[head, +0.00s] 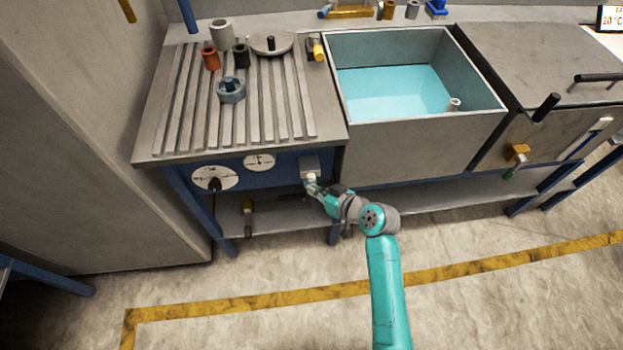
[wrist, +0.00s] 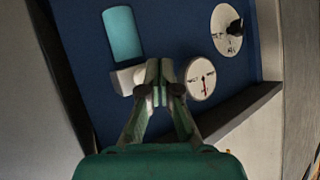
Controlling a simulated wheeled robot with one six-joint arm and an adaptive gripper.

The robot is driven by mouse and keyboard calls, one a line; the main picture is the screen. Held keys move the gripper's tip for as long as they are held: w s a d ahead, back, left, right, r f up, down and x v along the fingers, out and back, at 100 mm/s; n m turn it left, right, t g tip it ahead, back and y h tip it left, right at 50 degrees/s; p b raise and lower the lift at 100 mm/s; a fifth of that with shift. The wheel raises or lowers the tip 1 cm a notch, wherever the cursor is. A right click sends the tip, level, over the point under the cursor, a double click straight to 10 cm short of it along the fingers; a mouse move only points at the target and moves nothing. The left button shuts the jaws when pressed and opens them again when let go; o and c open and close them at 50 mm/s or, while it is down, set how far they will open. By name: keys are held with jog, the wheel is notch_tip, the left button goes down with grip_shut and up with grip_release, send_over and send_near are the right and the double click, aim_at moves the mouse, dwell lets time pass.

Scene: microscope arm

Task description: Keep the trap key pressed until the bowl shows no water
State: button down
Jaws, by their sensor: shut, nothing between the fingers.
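The trap bowl (wrist: 122,35) is a rounded blue-green piece on the dark blue panel in the wrist view. Its colour looks even, and no water line shows. A pale grey block (wrist: 128,79), apparently the trap key or its housing, adjoins one end of the bowl. In the head view a grey trap block (head: 310,163) sits at the panel's right end. My gripper (wrist: 159,70) is shut and empty. Its fingertips overlap the block's edge in the wrist view; I cannot tell whether they touch or press it. In the head view my gripper (head: 313,186) is just below the block.
A gauge (head: 259,162) and a knobbed dial (head: 214,178) are on the panel to the left. The ribbed worktop (head: 165,120) overhangs the panel, holding several small parts. A sink (head: 420,140) with blue liquid stands right. A lower shelf (head: 285,220) runs beneath. The floor in front is open.

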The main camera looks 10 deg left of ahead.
dwell(0.7)
jog(key=shift+w+a, duration=0.15)
jog(key=shift+w, duration=0.25)
jog(key=shift+w+a, duration=0.15)
jog(key=shift+w, duration=0.35)
dwell(0.7)
dwell(1.4)
jog(key=shift+s+d, duration=0.3)
jog(key=shift+s, duration=0.6)
jog(key=s, duration=0.2)
jog(key=s+d, duration=0.1)
jog(key=s, duration=0.1)
jog(key=shift+s+d, duration=0.15)
jog(key=shift+s, duration=0.25)
